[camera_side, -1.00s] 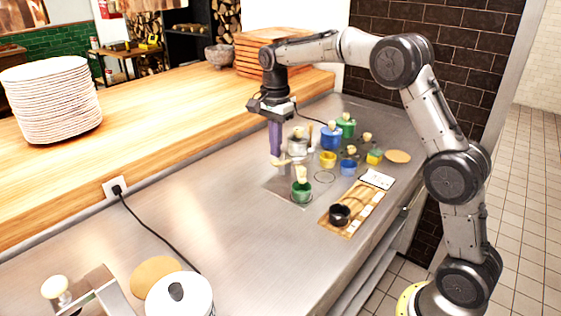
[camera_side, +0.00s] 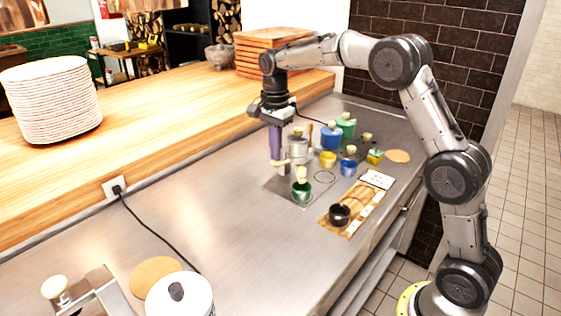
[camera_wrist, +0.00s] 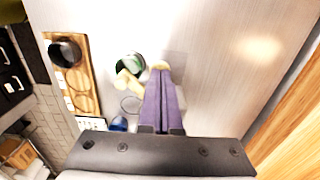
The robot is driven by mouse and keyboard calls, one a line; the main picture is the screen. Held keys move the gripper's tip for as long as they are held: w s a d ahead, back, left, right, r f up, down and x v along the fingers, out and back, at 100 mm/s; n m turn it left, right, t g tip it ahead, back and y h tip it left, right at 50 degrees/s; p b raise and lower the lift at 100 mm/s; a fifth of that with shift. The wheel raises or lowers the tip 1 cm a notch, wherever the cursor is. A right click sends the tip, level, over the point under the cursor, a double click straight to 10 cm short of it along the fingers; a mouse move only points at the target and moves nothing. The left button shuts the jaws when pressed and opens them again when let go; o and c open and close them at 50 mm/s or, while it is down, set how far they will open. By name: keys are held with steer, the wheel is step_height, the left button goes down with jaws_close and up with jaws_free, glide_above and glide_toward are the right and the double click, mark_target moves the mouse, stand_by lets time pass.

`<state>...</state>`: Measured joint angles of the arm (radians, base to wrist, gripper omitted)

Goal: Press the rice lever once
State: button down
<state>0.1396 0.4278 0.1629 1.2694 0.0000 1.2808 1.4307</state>
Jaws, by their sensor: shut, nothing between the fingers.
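A metal fixture (camera_side: 92,296) with a round cream knob (camera_side: 55,287) stands at the bottom left of the side view; it looks like a lever, but no label shows that it is the rice lever. My gripper (camera_side: 277,160) points down, far from it, over the back part of the steel counter. Its long purple fingers are together and hold nothing. A small cream piece lies right at the fingertips; I cannot tell whether they touch it. The wrist view shows the closed fingers (camera_wrist: 160,75) beside a green cup (camera_wrist: 130,65). The knobbed fixture is not in the wrist view.
Blue, yellow and green cups, some with cream tops, crowd right of my gripper. A black bowl (camera_side: 340,214) sits on a wooden board (camera_side: 350,229). A white pot (camera_side: 180,296) stands beside the knobbed fixture. A black cable crosses the counter; the counter's middle is clear.

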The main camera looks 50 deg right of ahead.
steer(key=shift+f, duration=1.5)
steer(key=shift+r, duration=2.1)
steer(key=shift+r, duration=2.5)
